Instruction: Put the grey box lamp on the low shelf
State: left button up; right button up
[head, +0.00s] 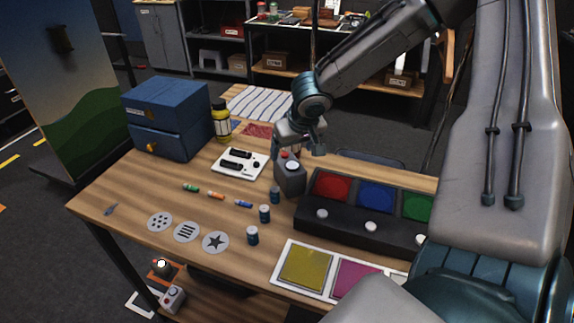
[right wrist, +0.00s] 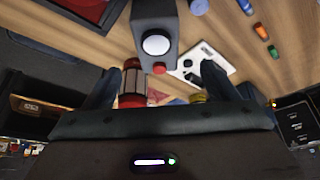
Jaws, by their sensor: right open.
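The grey box lamp (head: 289,180) stands upright on the wooden table, left of the dark button panel. It has a pale round lamp and a red button, which also show in the right wrist view, where the lamp (right wrist: 154,22) is at the top centre. My right gripper (head: 302,149) is over the table just behind and above the box lamp, partly covering it. In the right wrist view its two fingers (right wrist: 158,88) are spread, with nothing held. The low wooden shelf (head: 235,302) shows under the table at the bottom, mostly hidden by the tabletop. My left gripper is not seen.
A dark panel (head: 350,218) with red, blue and green pads stands right of the lamp. Small blue bottles (head: 252,236) stand in front. A blue drawer box (head: 167,112) and yellow bottle (head: 221,124) are behind left. A red-ended cylinder (right wrist: 132,80) is close to the fingers.

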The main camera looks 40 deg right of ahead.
aim_at(290, 162)
jog(key=shift+x, duration=4)
jog(key=shift+s, duration=0.15)
jog(key=shift+s, duration=0.1)
jog(key=c, duration=1.5)
notch_tip(290, 162, up, 10)
jog(key=shift+d+r+p, duration=0.1)
jog(key=shift+p, duration=0.7)
jog(key=shift+c, duration=0.2)
